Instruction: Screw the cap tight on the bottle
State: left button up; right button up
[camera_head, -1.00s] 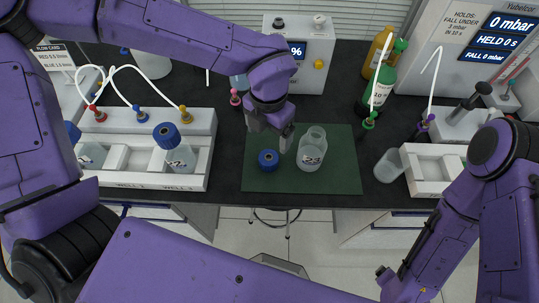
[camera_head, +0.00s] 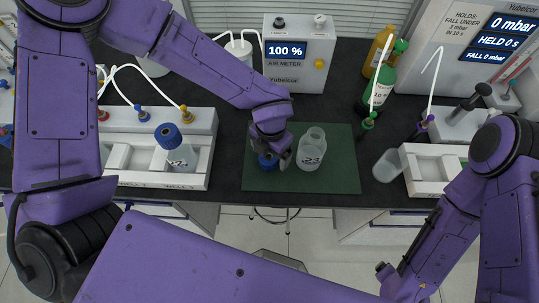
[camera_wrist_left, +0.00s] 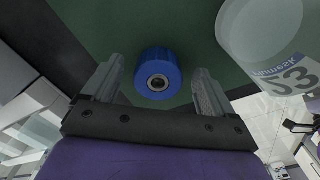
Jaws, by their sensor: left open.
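The blue cap (camera_head: 267,160) lies on the green mat (camera_head: 335,178), left of the bottle. In the left wrist view the blue cap (camera_wrist_left: 158,74) sits between the two open fingers, with gaps on both sides. The bottle (camera_head: 311,152), clear with an open top and a label reading 23, stands upright on the mat; it also shows in the left wrist view (camera_wrist_left: 262,40) at upper right. My left gripper (camera_head: 272,157) is open and down over the cap, partly hiding it. My right gripper does not show clearly; only my right arm is at the right edge.
A white rack (camera_head: 205,170) at left holds a bottle with a blue cap (camera_head: 168,136). An air meter (camera_head: 297,60) stands behind the mat. A green bottle (camera_head: 380,92) and an empty beaker (camera_head: 388,165) are to the right. The mat's right part is clear.

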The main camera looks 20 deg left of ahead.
pick_arm(q)
jog(key=shift+f, duration=0.6)
jog(key=c, duration=1.1)
jog(key=shift+r+b, duration=0.3)
jog(key=shift+r, duration=0.3)
jog(key=shift+s+d+r+b, duration=0.75)
jog(key=shift+s+d+r, duration=0.5)
jog(key=shift+d+r, duration=0.75)
jog(key=shift+s+d+r+b, duration=0.75)
jog(key=shift+s+d+r, duration=0.5)
jog(key=shift+d+r, duration=0.7)
jog(key=shift+s+d+r+b, duration=0.75)
jog(key=shift+s+d+r, duration=0.5)
jog(key=shift+d+r, duration=0.75)
